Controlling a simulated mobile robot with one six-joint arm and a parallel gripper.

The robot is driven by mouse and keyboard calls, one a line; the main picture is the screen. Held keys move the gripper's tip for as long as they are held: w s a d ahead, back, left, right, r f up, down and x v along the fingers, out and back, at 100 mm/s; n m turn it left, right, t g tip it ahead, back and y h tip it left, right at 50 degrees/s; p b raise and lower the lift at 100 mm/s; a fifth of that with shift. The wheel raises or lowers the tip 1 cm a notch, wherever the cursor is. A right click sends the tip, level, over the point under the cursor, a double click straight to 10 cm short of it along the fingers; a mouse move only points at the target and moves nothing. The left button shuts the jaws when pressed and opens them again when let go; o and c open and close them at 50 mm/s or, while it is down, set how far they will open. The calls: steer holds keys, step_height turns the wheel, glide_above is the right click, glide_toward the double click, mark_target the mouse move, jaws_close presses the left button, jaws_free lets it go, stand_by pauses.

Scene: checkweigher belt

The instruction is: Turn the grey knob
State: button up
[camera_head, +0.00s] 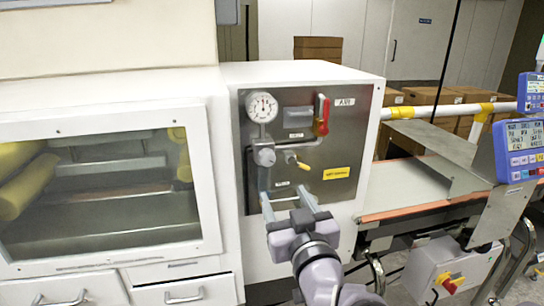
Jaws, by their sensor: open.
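A round grey knob (265,156) sits on the left part of a steel panel (340,195), just below a round dial gauge (262,107). My gripper (284,196) is in front of the lower part of the panel, below the knob and slightly to its right. Its two fingers are spread apart with nothing seen between them. The knob stands clear above the fingers in the picture; how far the fingers are from the panel is hard to tell.
A red valve handle (322,114) is at the panel's upper right, and a small yellow-tipped lever (300,165) is right of the knob. A windowed white cabinet (213,190) stands left. A conveyor belt (415,185) and blue displays (518,145) are right.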

mark_target(268, 161)
steer(key=x, duration=1.6)
steer(key=shift+w+b, duration=0.3)
steer(key=shift+w, duration=0.1)
steer(key=shift+d, duration=0.1)
jaws_close()
steer(key=shift+f, duration=0.1)
steer(key=shift+b, duration=0.35)
